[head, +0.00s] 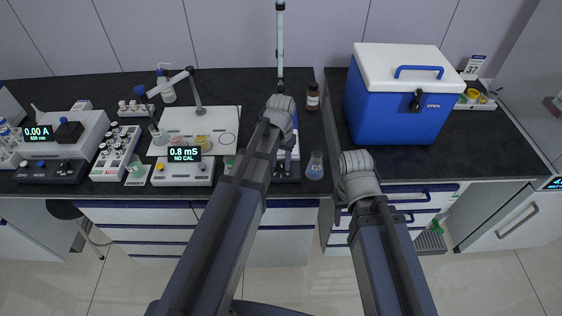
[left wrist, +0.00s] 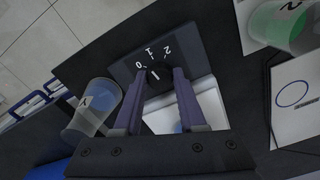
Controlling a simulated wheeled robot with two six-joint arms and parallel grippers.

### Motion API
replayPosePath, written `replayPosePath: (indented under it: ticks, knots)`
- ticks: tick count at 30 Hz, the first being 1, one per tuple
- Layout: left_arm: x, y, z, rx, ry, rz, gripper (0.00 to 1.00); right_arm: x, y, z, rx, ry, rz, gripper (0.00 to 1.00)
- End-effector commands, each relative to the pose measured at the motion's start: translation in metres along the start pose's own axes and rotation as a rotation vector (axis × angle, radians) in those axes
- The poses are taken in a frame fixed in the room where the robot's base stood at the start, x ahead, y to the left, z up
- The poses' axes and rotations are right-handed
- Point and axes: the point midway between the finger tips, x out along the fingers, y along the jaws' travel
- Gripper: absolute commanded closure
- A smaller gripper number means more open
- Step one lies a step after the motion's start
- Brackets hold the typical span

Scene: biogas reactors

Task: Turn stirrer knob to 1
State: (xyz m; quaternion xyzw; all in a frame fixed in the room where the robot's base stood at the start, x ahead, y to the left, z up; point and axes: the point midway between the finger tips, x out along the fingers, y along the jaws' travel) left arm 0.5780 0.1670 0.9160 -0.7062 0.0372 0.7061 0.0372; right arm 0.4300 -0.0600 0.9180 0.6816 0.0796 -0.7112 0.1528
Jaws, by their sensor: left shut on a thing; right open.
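The stirrer knob (left wrist: 157,77) is black with a white line, on a dark panel (left wrist: 187,48) marked 0, 1 and 2 in the left wrist view. The line points roughly to the 0 and 1 side; I cannot tell its exact setting. My left gripper (left wrist: 165,75) has its two fingers shut on the knob, one on each side. In the head view my left gripper (head: 287,163) is at the stirrer, which my arm partly covers. My right gripper (head: 338,212) is mostly hidden at its wrist, low by the counter's front edge, away from the knob.
A conductivity meter (head: 183,170) reading 0.8 mS is to the left. A brown bottle (head: 313,97) and a blue cooler (head: 400,110) stand farther right.

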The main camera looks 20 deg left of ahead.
Motion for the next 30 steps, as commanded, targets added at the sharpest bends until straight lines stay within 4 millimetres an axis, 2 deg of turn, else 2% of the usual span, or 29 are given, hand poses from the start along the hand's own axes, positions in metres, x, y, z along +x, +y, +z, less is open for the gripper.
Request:
replayPosePath:
  ticks: [12,27,28,30]
  knots:
    - [0.0001,0.0,0.0,0.16,0.0,0.0,1.0,0.0001,0.0,0.0,0.0,0.0,0.0,0.5]
    - [0.0001,0.0,0.0001,0.177,0.0,0.0,1.0,0.0001,0.0,0.0,0.0,0.0,0.0,0.5]
    - [0.0001,0.0,0.0001,0.177,0.0,0.0,0.59,0.0001,0.0,0.0,0.0,0.0,0.0,0.5]
    - [0.0001,0.0001,0.0001,0.177,0.0,0.0,0.51,0.0001,0.0,0.0,0.0,0.0,0.0,0.5]
